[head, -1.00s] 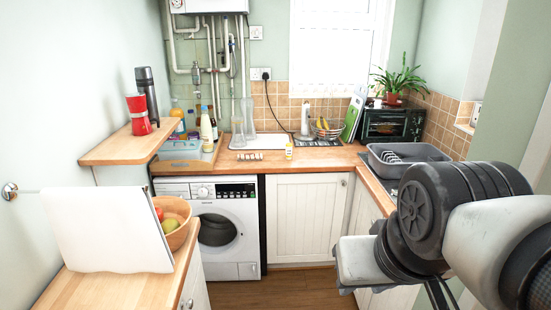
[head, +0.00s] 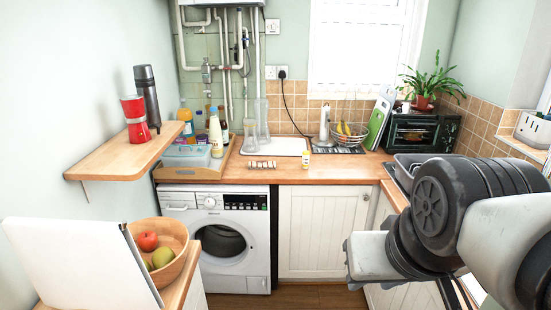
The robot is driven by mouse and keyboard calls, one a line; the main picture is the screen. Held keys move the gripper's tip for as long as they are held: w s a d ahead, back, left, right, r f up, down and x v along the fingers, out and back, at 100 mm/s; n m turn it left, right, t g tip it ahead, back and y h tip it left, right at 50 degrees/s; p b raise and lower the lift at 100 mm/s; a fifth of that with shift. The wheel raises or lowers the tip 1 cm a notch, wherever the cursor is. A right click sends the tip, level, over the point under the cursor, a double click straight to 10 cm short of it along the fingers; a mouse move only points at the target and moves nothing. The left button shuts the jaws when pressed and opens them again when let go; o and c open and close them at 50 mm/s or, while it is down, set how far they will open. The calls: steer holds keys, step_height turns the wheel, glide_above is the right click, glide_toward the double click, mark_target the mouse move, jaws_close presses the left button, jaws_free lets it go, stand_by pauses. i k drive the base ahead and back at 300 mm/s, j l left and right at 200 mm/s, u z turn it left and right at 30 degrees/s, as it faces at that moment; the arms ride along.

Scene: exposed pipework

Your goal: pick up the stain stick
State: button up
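A small white and yellow upright container (head: 306,158), which looks like the stain stick, stands on the wooden worktop (head: 345,170) near its front edge, above the white cupboard. It is too small to read any label. My arm shows large at the right, folded, in front of the right-hand worktop. My gripper's fingertips do not show, so its state is hidden. The arm is well apart from the container.
A rack of small items (head: 262,165) lies left of the container, with a white board (head: 275,146) behind. A wire fruit basket (head: 350,138) stands to the right. A washing machine (head: 220,235) and wooden shelf (head: 110,165) are at left. A fruit bowl (head: 178,240) is near.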

mark_target(305, 154)
steer(key=i, duration=2.6)
